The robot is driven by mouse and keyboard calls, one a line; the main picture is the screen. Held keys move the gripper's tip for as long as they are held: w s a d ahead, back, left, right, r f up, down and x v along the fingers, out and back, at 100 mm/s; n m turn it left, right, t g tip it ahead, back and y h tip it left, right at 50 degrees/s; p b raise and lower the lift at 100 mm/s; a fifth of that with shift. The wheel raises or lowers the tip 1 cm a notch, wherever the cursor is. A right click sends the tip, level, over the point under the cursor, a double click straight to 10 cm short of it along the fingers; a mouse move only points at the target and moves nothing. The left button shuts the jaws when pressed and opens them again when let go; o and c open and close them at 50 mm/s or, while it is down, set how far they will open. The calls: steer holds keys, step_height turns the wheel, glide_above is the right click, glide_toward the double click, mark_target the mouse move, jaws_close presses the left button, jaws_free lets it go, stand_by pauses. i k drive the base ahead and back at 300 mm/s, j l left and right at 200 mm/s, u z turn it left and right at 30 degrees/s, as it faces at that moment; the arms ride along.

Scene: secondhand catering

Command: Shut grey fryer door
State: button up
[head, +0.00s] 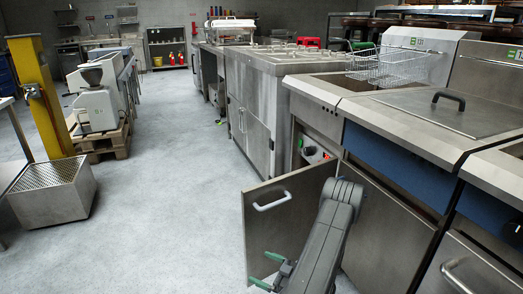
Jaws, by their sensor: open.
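The grey fryer door (262,228) stands ajar, swung out from the fryer cabinet into the aisle. Its outer face, with a pale bar handle (272,201) near the top left, is turned towards me. Behind the door's top edge, part of the cabinet opening (312,152) shows red and green controls. My gripper (268,270), with green fingertips, is open and empty at the bottom of the picture, in front of the door's lower part and below the handle. I cannot tell whether it touches the door. My arm hides the door's right part.
The fryer (318,90) carries a wire basket (388,66) on top. A steel cabinet (258,115) stands beyond it. On the left are a perforated steel box (60,205), a yellow post (40,95) and a machine on a pallet (105,143).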

mark_target(279, 214)
steer(key=j+u, duration=0.1)
steer(key=u, duration=0.75)
steer(key=i+j+u, duration=0.1)
steer(key=u, duration=0.35)
steer(key=i+j+u, duration=0.1)
steer(key=i+u, duration=0.4)
steer(key=j+u, duration=0.1)
steer(key=j, duration=0.2)
steer(key=l, duration=0.55)
steer(key=i+l, duration=0.1)
steer(key=j+u, duration=0.05)
